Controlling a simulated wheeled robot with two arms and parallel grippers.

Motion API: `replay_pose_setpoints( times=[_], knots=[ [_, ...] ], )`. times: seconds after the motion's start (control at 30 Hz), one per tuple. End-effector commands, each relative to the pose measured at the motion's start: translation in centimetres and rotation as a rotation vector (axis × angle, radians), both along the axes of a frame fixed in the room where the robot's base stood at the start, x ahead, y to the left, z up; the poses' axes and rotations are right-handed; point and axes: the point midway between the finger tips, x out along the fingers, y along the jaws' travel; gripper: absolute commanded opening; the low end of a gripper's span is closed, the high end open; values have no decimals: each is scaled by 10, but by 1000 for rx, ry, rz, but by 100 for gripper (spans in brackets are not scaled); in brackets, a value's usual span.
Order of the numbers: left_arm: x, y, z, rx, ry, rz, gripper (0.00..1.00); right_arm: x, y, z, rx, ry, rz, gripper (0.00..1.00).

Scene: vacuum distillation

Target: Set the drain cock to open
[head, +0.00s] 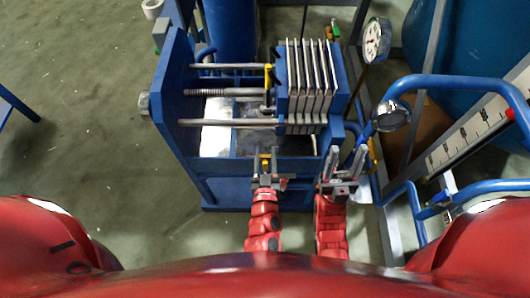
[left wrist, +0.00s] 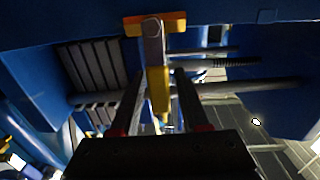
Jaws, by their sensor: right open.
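A yellow-handled cock (head: 265,160) sits at the front of the blue filter-press-like frame (head: 176,95) in the head view. In the left wrist view its yellow handle (left wrist: 159,90) hangs below a yellow crosspiece with a metal pivot. My left gripper (head: 266,177) is right at this cock. In the left wrist view the fingers (left wrist: 157,105) stand apart, one each side of the handle, with gaps showing; contact is not clear. My right gripper (head: 342,168) is open and empty to the right, beside the frame's front right corner. No label shows which yellow handle is the drain cock.
Another yellow handle (head: 373,152) is just right of my right gripper. A yellow lever (head: 268,77) is by the plate stack (head: 312,80). Blue pipe rails (head: 455,85), round gauges (head: 377,40) and a white scale (head: 470,135) crowd the right.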

Motion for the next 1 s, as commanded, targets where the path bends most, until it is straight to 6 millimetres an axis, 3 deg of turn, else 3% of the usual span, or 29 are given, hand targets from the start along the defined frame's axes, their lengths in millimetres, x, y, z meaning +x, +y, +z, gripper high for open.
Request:
replay_pose_setpoints(
  times=[0.03,0.23,1.0],
  knots=[
    [0,0,0,0,0,0,34,0,0,0,0,0,0,52],
    [0,0,0,0,0,0,0,0,0,0,0,0,0,52],
    [0,0,0,0,0,0,0,0,0,0,0,0,0,52]
  ],
)
